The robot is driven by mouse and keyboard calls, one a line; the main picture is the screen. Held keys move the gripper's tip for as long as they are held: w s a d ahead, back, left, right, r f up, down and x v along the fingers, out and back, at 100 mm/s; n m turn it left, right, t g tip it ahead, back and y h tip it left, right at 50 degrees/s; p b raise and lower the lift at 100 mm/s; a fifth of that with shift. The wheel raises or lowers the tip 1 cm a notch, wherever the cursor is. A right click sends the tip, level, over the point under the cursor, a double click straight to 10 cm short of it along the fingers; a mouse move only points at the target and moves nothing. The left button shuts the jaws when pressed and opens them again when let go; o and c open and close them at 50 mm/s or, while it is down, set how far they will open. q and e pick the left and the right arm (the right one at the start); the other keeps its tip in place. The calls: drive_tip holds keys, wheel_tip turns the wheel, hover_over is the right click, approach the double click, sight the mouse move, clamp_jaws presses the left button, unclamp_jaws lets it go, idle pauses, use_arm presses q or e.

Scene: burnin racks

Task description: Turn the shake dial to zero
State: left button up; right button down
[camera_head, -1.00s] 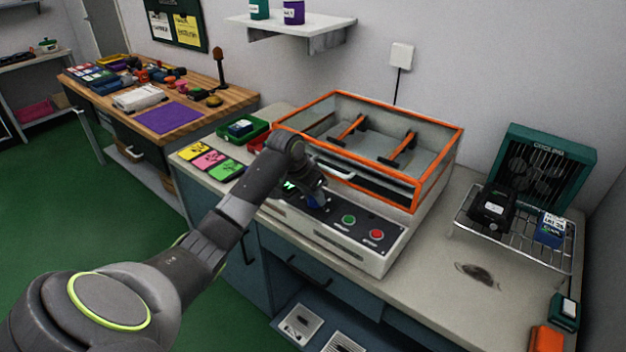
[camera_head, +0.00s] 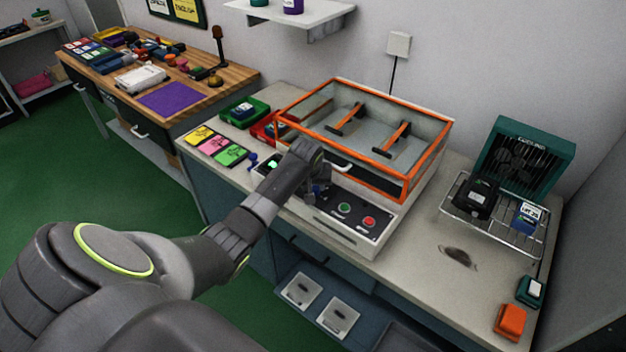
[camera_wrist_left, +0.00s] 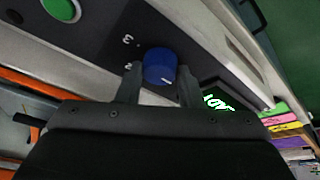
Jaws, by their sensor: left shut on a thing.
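The shaker (camera_head: 325,222) is a pale box with a dark control panel and a clear, orange-framed lid. My left gripper (camera_wrist_left: 160,84) is shut on the dial, one finger on each side. In the head view my left gripper (camera_head: 316,190) is over the panel, and my wrist hides most of the dial. A lit green display (camera_wrist_left: 217,102) is beside it. My right gripper is not in view.
Green (camera_head: 344,207) and red (camera_head: 369,221) buttons are right of my gripper. The lid's handle is close behind my wrist. Coloured cards (camera_head: 214,147) lie to the left. A wire rack (camera_head: 470,225) with dark and blue items stands to the right.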

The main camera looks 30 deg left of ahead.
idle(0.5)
use_arm(q)
drive_tip(key=o, duration=1)
drive_tip(key=shift+c, duration=0.2)
drive_tip(key=b+v, duration=0.1)
drive_tip(key=v, duration=1.6)
drive_tip(key=shift+r, duration=0.25)
